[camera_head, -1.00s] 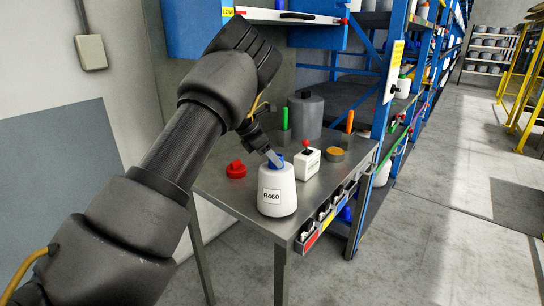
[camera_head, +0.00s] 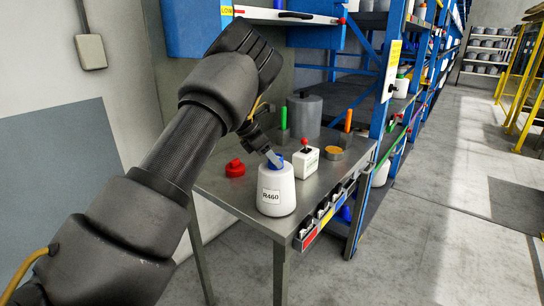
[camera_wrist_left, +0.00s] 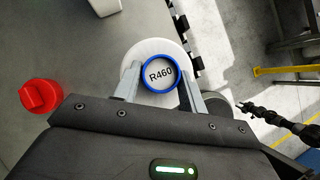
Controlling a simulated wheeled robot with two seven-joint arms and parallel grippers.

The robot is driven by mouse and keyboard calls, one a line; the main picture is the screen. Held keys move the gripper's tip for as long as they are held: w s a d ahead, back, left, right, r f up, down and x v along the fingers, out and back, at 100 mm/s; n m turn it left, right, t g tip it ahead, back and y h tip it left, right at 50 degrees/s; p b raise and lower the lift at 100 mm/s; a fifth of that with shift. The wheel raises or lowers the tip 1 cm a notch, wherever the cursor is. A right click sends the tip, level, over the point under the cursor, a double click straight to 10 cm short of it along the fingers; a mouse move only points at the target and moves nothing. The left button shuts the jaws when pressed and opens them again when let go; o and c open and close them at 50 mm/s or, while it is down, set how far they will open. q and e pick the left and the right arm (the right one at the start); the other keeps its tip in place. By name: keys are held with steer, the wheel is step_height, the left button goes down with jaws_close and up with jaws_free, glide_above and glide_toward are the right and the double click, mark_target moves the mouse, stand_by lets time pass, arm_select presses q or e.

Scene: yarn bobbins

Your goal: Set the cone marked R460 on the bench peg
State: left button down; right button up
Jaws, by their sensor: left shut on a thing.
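The white cone marked R460 (camera_head: 276,190), with a blue top, is upright at the front edge of the metal bench (camera_head: 225,192). My left gripper (camera_head: 275,160) is shut on its blue top from above. In the left wrist view the fingers (camera_wrist_left: 160,88) lie on both sides of the blue ring, and the R460 label shows inside it on the cone (camera_wrist_left: 160,50). The cone's underside is hidden, so I cannot tell whether it rests on the bench or on a peg. No bare bench peg is clearly visible.
A red knob-like piece (camera_head: 235,168) is left of the cone. A white box with a red-topped lever (camera_head: 306,163) is to its right. Behind stand a grey cylinder (camera_head: 305,115), a green post (camera_head: 283,119) and an orange post (camera_head: 348,121). Small bins (camera_head: 325,217) line the bench front.

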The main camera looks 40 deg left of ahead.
arm_select(q)
steer(key=shift+s+a+f, duration=0.1)
steer(key=shift+a+f, duration=0.1)
steer(key=shift+f, duration=0.35)
arm_select(e)
steer(key=shift+f, duration=0.1)
arm_select(q)
steer(key=c, duration=1)
jaws_free()
steer(key=shift+a+f, duration=0.1)
steer(key=shift+c, duration=0.2)
steer(key=shift+o, duration=1.2)
steer(key=shift+a, duration=0.15)
steer(key=shift+o, duration=0.4)
arm_select(e)
steer(key=shift+w, duration=0.1)
arm_select(q)
steer(key=shift+a+r, duration=0.15)
steer(key=shift+r, duration=0.25)
steer(key=b+v, duration=0.1)
steer(key=v, duration=0.9)
steer(key=shift+d+r, duration=0.3)
steer(key=shift+r, duration=0.05)
arm_select(e)
steer(key=shift+w+d+f, duration=0.25)
steer(key=shift+d+f, duration=0.2)
steer(key=shift+d, duration=0.1)
